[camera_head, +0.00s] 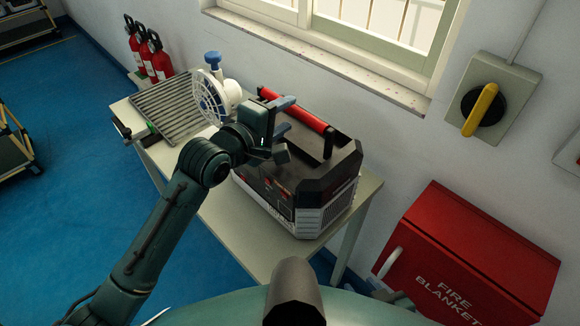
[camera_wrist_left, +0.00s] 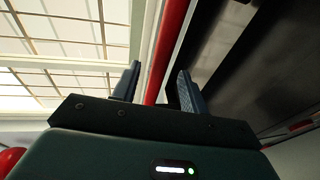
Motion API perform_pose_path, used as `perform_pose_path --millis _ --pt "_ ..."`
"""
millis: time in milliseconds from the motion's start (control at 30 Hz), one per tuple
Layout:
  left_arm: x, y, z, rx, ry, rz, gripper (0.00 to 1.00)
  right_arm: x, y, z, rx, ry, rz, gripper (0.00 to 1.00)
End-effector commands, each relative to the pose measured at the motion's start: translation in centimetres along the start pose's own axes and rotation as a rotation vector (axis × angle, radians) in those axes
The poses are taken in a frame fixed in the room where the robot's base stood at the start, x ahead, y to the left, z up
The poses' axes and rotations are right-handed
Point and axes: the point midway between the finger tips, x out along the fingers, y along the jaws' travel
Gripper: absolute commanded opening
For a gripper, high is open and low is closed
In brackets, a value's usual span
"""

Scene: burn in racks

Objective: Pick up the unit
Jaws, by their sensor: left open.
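The unit (camera_head: 310,170) is a dark box with pale vented lower sides and a red bar handle (camera_head: 297,110) along its top. It stands upright on the pale table (camera_head: 255,248). My left gripper (camera_head: 284,116) is open at the red handle, above the unit's left part. In the left wrist view the red handle (camera_wrist_left: 165,55) shows between the two open blue-grey fingers (camera_wrist_left: 158,88). I cannot tell whether either finger touches it. The unit's dark body (camera_wrist_left: 245,60) fills the right of that view.
A white fan (camera_head: 212,98) and a ribbed grey rack (camera_head: 168,105) stand left of the unit on the table. Red fire extinguishers (camera_head: 148,52) are by the wall. A red fire blanket box (camera_head: 470,255) and a switch box (camera_head: 495,95) are at right. Blue floor lies open at left.

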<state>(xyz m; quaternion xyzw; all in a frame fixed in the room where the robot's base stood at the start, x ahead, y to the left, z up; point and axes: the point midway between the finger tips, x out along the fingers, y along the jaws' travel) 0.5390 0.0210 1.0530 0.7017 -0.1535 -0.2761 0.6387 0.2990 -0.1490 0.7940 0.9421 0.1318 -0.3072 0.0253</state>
Motion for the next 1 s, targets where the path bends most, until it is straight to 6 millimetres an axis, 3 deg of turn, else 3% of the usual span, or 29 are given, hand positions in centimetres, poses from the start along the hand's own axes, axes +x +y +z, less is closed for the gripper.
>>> perform_pose_path --millis 233,533,1000 --pt "3.2 0.2 -0.1 0.001 0.000 0.000 0.43 0.1 0.0 -0.3 0.008 -0.003 0.006 0.36" --pt "3.6 0.1 -0.1 0.000 0.001 0.001 0.43 0.1 0.1 -0.4 0.010 -0.002 0.007 0.36" --pt "3.6 0.1 -0.2 0.001 0.001 0.000 0.05 -0.1 0.1 0.0 0.004 -0.010 0.005 0.36"
